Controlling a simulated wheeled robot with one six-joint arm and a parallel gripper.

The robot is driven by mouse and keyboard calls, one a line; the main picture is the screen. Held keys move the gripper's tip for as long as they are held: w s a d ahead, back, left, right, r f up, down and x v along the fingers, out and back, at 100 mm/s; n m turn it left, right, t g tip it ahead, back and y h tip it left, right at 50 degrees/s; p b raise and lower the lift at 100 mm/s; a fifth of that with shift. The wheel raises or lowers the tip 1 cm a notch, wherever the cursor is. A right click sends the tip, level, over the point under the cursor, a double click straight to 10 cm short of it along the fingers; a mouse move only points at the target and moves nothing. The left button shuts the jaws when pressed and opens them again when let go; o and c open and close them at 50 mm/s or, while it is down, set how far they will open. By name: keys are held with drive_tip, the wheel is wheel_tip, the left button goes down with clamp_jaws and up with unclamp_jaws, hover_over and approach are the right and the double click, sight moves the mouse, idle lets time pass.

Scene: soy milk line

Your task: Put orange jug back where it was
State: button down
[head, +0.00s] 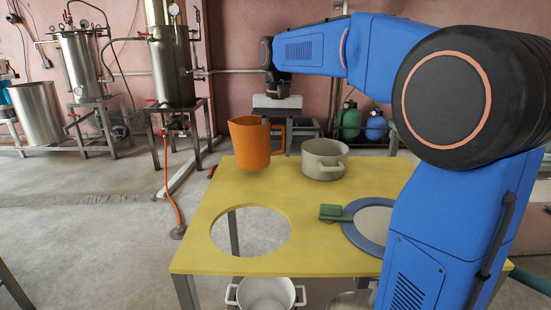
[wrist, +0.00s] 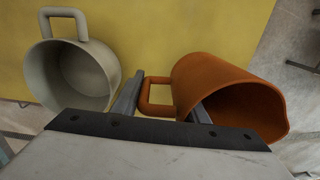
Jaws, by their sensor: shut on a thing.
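The orange jug (head: 248,143) is upright near the back left edge of the yellow table (head: 205,250), and its base looks slightly above the tabletop. My gripper (wrist: 163,100) is shut on the jug's handle, which lies between the two fingers in the wrist view. The jug's body (wrist: 222,85) is to the right of the fingers there, with its open mouth showing. In the head view the fingertips are mostly hidden behind my gripper's pale body and the handle.
A grey-beige pot (head: 325,160) stands on the table close to the jug's right. A round hole (head: 250,232) opens in the table's front left, with a white pot (head: 265,293) below. A green-handled item (head: 332,212) lies by a blue ring (head: 352,232) at right.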

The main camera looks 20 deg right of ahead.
drive_tip(key=shift+f, duration=1.85)
drive_tip(key=shift+f, duration=0.15)
drive_tip(key=c, duration=1)
unclamp_jaws()
drive_tip(key=shift+c, duration=0.2)
wheel_tip(320, 180, up, 12)
drive_tip(key=shift+d+f, duration=0.1)
drive_tip(key=shift+d, duration=0.05)
drive_tip(key=shift+s+r, duration=0.1)
drive_tip(key=shift+r, duration=0.15)
